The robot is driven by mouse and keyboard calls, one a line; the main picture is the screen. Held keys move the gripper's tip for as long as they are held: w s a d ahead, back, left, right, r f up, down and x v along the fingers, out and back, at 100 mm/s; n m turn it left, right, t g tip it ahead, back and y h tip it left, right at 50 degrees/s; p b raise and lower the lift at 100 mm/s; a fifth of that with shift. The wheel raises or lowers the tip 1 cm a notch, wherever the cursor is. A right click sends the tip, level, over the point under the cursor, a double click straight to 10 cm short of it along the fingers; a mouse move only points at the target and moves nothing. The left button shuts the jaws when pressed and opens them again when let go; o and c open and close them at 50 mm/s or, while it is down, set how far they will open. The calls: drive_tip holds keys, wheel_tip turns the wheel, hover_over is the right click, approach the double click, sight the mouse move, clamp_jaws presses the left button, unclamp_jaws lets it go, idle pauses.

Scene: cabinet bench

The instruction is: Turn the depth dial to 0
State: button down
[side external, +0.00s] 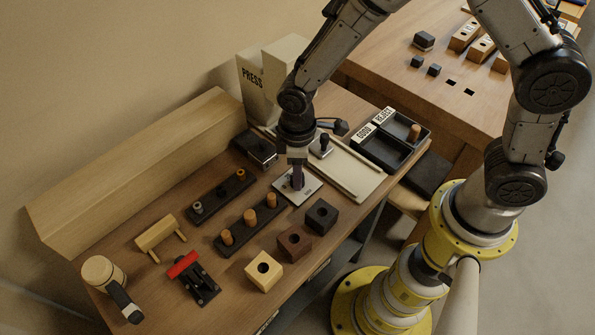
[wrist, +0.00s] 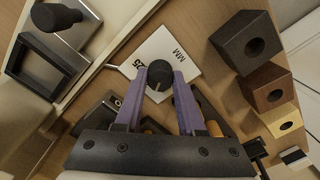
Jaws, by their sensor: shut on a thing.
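The depth dial is a white plate (side external: 312,187) with a dark round knob (wrist: 160,72), lying flat on the bench. In the wrist view the plate (wrist: 178,45) shows the black print "MM" and "25"; the rest of its scale is hidden by the knob and fingers. My gripper (side external: 297,182) points down over the plate. In the wrist view its purple fingers (wrist: 160,78) are shut on the knob, one on each side. Which value the knob points to cannot be told.
Three bored blocks, black (side external: 321,216), brown (side external: 294,243) and cream (side external: 263,271), stand near the front edge. A peg rack (side external: 250,225) lies left of the dial. A pale tray (side external: 352,172), GOOD/REJECT bins (side external: 385,150) and the press (side external: 262,80) stand behind and right.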

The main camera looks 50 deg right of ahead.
drive_tip(key=n, duration=0.6)
drive_tip(key=shift+r, duration=0.1)
drive_tip(key=shift+n, duration=0.3)
idle(0.3)
drive_tip(key=c, duration=0.5)
unclamp_jaws()
wheel_tip(320, 180, up, 14)
